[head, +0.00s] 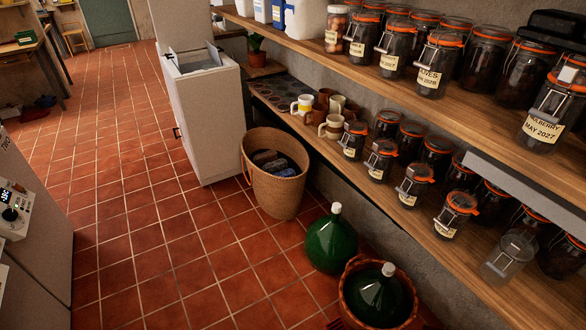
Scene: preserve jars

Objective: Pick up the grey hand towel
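A tall woven basket (272,191) stands on the tiled floor, right of a white cabinet. Several dark, rolled or folded cloth-like bundles lie inside it near the rim. One is dark grey (264,157), and one at the right looks grey-blue (288,172). I cannot tell for certain which, if any, is the grey hand towel. The lower part of the basket's contents is hidden by its wall. Neither of my grippers shows in the head view.
A green glass demijohn (332,243) and another in a wicker holder (350,292) stand before the basket. Wooden shelves (420,222) with jars and mugs (303,104) run along the right. The white cabinet (208,120) stands left of it. Tiled floor (120,200) is clear at left.

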